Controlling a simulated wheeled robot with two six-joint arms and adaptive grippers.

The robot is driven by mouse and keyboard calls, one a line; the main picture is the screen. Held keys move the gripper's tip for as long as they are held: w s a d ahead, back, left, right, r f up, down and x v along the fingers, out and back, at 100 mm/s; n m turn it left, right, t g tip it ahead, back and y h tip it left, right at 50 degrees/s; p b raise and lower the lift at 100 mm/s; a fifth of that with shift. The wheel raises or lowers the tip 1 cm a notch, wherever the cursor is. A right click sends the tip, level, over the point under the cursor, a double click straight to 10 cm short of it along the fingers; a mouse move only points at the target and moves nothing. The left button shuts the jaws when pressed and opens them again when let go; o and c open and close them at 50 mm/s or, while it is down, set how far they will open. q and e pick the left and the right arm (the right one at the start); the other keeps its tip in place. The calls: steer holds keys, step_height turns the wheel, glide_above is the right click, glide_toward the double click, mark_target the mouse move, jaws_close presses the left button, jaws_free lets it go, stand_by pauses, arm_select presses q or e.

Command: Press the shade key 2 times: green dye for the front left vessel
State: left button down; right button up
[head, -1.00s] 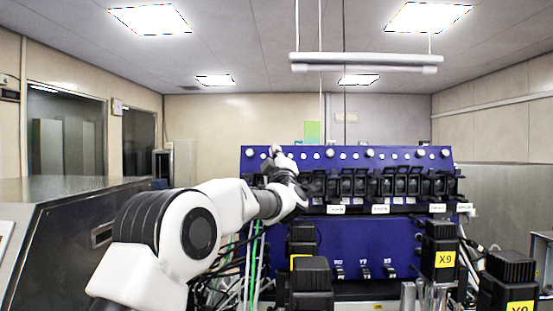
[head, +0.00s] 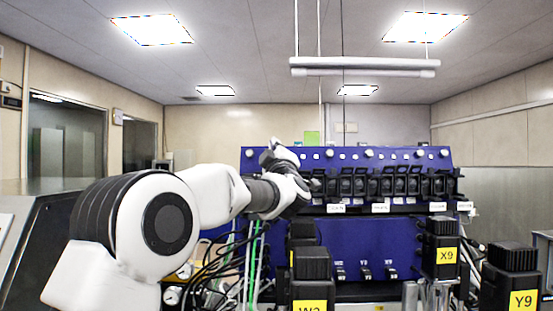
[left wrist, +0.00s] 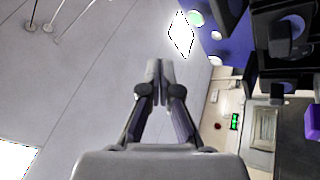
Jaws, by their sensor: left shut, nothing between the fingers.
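The blue control panel (head: 345,240) stands ahead, with a row of small white round and square keys (head: 330,154) along its top. I cannot tell which one is the shade key. In the left wrist view a pale green round key (left wrist: 196,18) and white round ones (left wrist: 216,35) show on the blue panel. My left gripper (head: 273,146) is at the panel's upper left, seen small and partly hidden by its wrist. In the left wrist view the left gripper (left wrist: 158,66) is shut and empty, its tips apart from the keys in the picture. My right gripper is not in view.
Black blocks with yellow labels stand in front: one at front centre (head: 312,275), X9 (head: 440,235) and Y9 (head: 510,262). Black pump-like units (head: 380,185) line the panel. Green and dark tubing (head: 255,265) hangs below my left arm. A grey cabinet (head: 40,250) stands left.

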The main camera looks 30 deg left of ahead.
arm_select(q)
steer(key=shift+w+a, duration=0.15)
steer(key=shift+w, duration=0.05)
steer(key=shift+w+a+f+p, duration=0.15)
steer(key=shift+w+a+p, duration=0.15)
steer(key=shift+w+p, duration=0.15)
steer(key=shift+w+a+f+p, duration=0.1)
steer(key=shift+w+a+p, duration=0.2)
steer(key=shift+w, duration=0.2)
steer(key=shift+w+a+f, duration=0.15)
steer(key=shift+w+f, duration=0.05)
steer(key=shift+w, duration=0.05)
steer(key=shift+s, duration=0.1)
steer(key=shift+w+a, duration=0.1)
steer(key=shift+w, duration=0.15)
steer(key=shift+w+a+f+p, duration=0.2)
steer(key=shift+w+a+p, duration=0.2)
steer(key=shift+w+p, duration=0.3)
